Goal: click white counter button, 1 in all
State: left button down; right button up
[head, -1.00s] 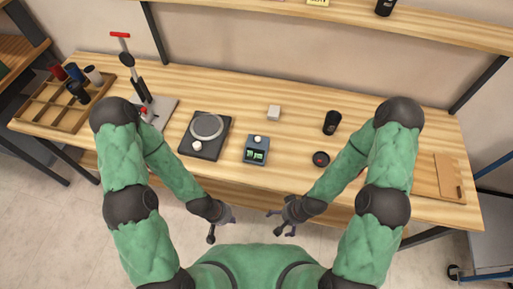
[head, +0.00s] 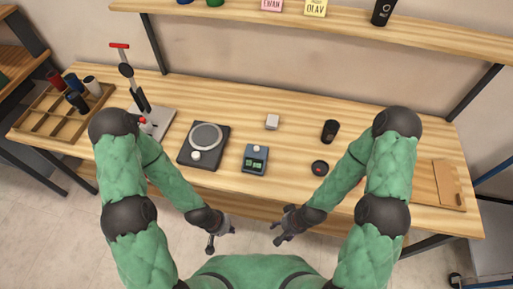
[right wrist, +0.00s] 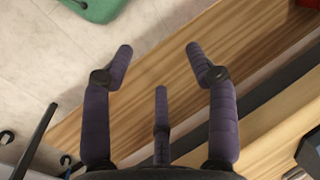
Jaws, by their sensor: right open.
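The counter (head: 254,160) is a small blue-grey box with a lit green display, standing near the table's front edge in the middle of the head view. Its white button (head: 256,149) is a round knob on the side away from me. My left gripper (head: 222,240) hangs in front of the table edge, below and left of the counter, with its fingers apart and nothing between them. My right gripper (head: 276,232) is below and right of the counter, also off the table. In the right wrist view its fingers (right wrist: 160,50) are spread and empty. Neither gripper touches the counter.
A black scale-like device (head: 204,146) with a round plate and white knob stands left of the counter.

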grip_shut()
dwell(1.1)
